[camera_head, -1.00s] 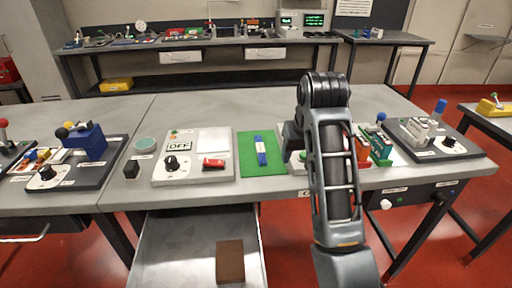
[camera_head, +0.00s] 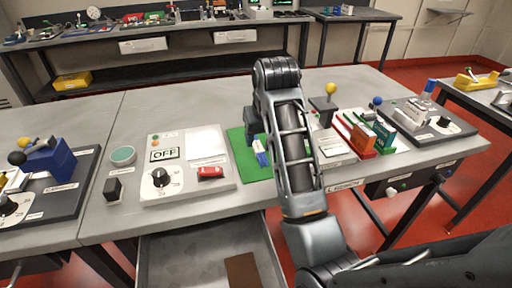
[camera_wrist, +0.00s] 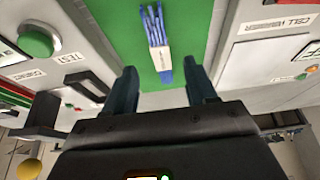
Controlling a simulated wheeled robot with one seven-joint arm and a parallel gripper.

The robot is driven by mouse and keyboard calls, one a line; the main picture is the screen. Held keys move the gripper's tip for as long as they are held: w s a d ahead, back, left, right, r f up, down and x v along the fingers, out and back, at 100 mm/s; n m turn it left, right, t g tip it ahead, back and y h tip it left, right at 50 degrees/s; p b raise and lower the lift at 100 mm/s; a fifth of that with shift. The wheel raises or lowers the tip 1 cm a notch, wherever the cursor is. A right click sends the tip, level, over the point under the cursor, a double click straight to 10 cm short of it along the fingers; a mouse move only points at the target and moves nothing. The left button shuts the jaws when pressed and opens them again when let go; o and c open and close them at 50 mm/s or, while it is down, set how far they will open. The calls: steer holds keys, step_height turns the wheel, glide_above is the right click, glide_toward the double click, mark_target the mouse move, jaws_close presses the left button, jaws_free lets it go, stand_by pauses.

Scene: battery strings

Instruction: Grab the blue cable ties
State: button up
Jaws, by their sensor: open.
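The blue cable ties (camera_wrist: 153,22) are a thin bundle with a white band or label around it, lying on a green mat (camera_wrist: 197,50). In the head view the bundle (camera_head: 261,157) shows on the green mat (camera_head: 236,140), partly hidden behind my arm. In the wrist view my gripper (camera_wrist: 162,80) is open and empty, with a dark finger on each side. The near end of the bundle lies between the fingertips in the picture. I cannot tell how high the fingers are above the mat.
Left of the mat is a panel with a dial, an OFF sign and a red switch (camera_head: 211,172). Right of it stand a yellow-knobbed lever (camera_head: 330,89) and orange and green blocks (camera_head: 384,136). An open drawer (camera_head: 190,258) juts out below the table's front edge.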

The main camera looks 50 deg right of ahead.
mark_target(258, 148)
steer(key=x, duration=0.4)
steer(key=shift+a+f, duration=0.1)
steer(key=shift+f, duration=0.1)
jaws_close()
stand_by(0.3)
